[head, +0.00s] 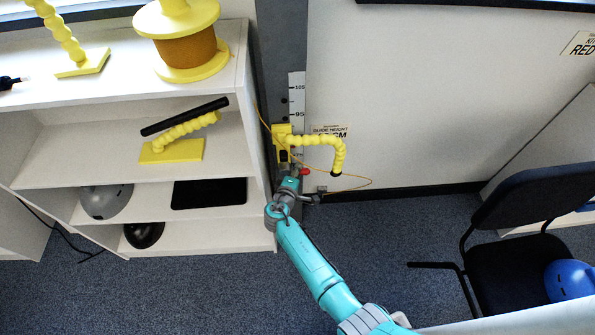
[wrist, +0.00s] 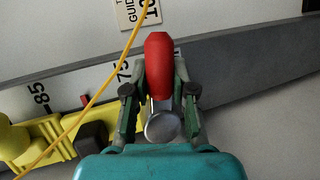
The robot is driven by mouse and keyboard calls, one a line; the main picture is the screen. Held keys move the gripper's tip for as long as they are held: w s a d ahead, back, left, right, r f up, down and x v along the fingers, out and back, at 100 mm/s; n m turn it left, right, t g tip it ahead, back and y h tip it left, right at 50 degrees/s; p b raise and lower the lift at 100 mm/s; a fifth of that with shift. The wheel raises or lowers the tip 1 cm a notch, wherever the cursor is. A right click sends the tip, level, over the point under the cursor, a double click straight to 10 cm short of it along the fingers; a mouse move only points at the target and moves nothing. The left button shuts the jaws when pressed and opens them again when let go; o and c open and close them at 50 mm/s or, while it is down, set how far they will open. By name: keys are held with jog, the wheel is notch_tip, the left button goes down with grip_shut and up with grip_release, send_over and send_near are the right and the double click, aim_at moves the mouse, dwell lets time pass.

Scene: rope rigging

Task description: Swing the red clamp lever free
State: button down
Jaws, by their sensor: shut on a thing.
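The red clamp lever (wrist: 158,55) stands between the two fingers of my gripper (wrist: 160,78) in the wrist view, its rounded red end reaching past the fingertips. My gripper is shut on it. A round metal disc (wrist: 162,126) shows at its near end, between the fingers. In the head view a small red part of the lever (head: 305,171) shows beside my gripper (head: 296,174), low on the upright scale. The yellow clamp body (head: 282,141) sits just above my gripper on the scale; it also shows in the wrist view (wrist: 45,128) at the left, with a black knob.
A yellow segmented arm (head: 320,142) reaches right from the clamp body. A thin yellow rope (wrist: 95,85) crosses left of the lever. The scale (head: 297,95) rises above. White shelves (head: 240,70) stand close on the left; a dark chair (head: 530,200) is at right.

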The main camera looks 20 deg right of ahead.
jog(key=shift+r, duration=0.1)
jog(key=c, duration=0.9)
grip_release()
jog(key=shift+c, duration=0.2)
jog(key=v, duration=1.2)
